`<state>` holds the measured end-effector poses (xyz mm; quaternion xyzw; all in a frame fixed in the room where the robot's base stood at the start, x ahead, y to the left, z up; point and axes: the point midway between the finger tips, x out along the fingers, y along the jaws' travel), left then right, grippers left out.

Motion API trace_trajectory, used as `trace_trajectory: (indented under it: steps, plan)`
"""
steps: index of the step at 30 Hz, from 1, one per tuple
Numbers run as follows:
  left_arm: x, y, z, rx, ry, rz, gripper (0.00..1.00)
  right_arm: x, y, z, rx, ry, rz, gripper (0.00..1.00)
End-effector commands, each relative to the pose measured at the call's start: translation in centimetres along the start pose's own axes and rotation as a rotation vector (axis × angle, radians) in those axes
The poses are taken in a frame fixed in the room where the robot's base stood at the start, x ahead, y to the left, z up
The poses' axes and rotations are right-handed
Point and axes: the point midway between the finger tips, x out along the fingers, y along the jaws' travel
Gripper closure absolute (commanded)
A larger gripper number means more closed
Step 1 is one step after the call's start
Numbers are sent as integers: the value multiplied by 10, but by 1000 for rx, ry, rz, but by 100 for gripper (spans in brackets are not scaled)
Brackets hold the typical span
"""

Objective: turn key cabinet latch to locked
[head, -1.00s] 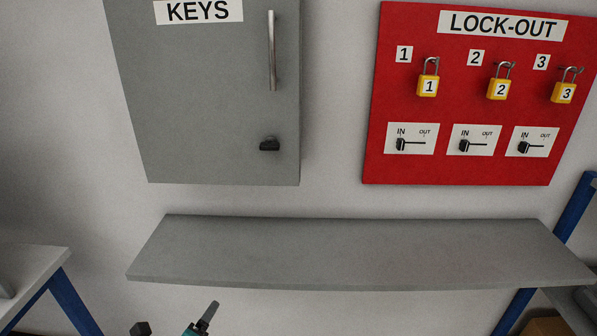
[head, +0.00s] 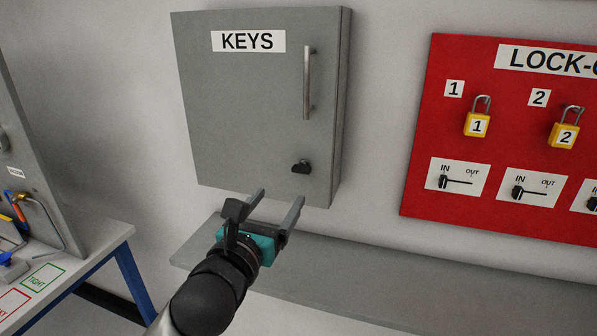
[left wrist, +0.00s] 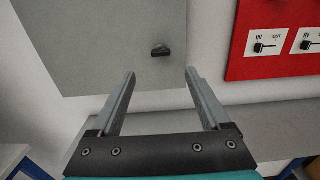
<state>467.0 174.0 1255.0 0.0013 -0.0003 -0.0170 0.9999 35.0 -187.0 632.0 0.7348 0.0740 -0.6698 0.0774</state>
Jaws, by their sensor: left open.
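The grey key cabinet (head: 250,115), labelled KEYS, hangs on the wall with its door shut. Its black latch (head: 302,167) is a small knob at the lower right of the door, under the vertical handle (head: 307,82). The latch also shows in the left wrist view (left wrist: 160,50), its grip lying roughly sideways. My left gripper (head: 279,201) is open and empty, below and slightly left of the latch in the head view. In the left wrist view its fingers (left wrist: 160,75) point up toward the cabinet with the latch beyond and between their tips, apart from them. My right gripper is not in view.
A grey shelf (head: 400,290) runs along the wall below the cabinet. A red LOCK-OUT board (head: 420,130) with yellow padlocks and small IN/OUT switches hangs to the right. A workbench (head: 90,250) with tools stands at the left.

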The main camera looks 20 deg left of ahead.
Motion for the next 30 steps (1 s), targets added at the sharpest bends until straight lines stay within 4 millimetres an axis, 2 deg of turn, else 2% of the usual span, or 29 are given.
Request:
trace_trajectory:
  steps: [6,18,24,30]
  plan:
    - [38,0,1,-4,-1,1,20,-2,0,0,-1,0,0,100]
    - [95,0,0,-5,0,-1,20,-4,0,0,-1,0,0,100]
    - [110,0,0,-4,1,-1,20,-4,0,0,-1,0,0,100]
    - [114,-1,0,-2,0,-2,20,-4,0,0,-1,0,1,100]
